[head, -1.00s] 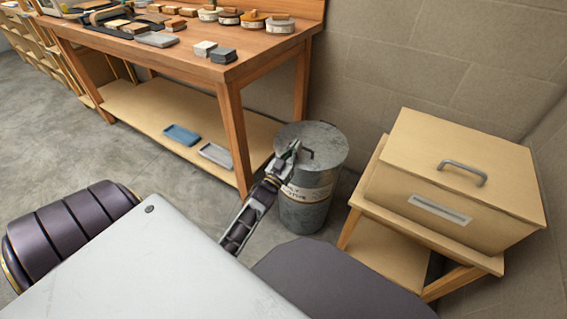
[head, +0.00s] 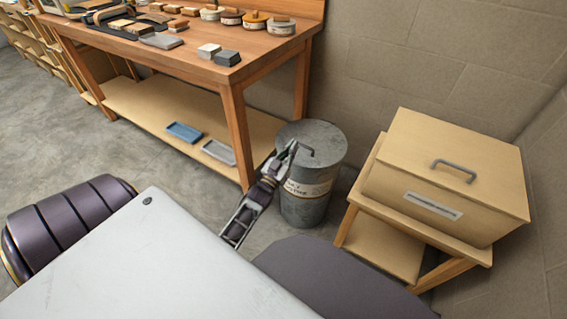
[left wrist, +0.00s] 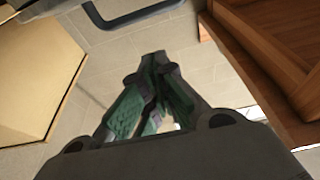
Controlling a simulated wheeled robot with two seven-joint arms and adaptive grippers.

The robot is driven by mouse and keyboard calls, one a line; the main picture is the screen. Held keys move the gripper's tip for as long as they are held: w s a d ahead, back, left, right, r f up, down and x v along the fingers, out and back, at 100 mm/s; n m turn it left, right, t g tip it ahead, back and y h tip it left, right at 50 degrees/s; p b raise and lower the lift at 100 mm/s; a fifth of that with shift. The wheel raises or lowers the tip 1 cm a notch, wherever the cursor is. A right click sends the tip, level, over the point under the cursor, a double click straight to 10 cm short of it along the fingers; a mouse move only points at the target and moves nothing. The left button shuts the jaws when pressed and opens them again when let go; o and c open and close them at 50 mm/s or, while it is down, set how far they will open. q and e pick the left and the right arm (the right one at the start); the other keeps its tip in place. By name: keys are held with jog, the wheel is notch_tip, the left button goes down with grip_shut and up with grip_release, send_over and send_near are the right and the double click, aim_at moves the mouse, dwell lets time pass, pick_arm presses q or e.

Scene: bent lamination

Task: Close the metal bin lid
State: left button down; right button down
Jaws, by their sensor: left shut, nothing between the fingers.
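The grey metal bin (head: 308,205) stands on the floor between the workbench and the wooden stand. Its round lid (head: 328,142) lies across the top and looks level in the head view; I cannot make out any gap at the rim. A bent handle shows on the lid. My left gripper (head: 291,148) is at the lid's left edge beside the handle, shut and empty. I cannot tell whether it touches the lid. In the left wrist view its green-padded fingers (left wrist: 155,75) come together at the tips. My right gripper is not in view.
A wooden workbench (head: 222,80) with sanding blocks and tins stands left of the bin, with trays on its lower shelf. A pale wooden box (head: 450,165) with a handle sits on a stand to the right. The wall is close behind the bin.

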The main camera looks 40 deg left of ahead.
pick_arm(q)
jog(key=f+v, duration=0.1)
jog(key=v, duration=0.5)
jog(key=shift+f+p, duration=0.25)
jog(key=shift+p, duration=0.2)
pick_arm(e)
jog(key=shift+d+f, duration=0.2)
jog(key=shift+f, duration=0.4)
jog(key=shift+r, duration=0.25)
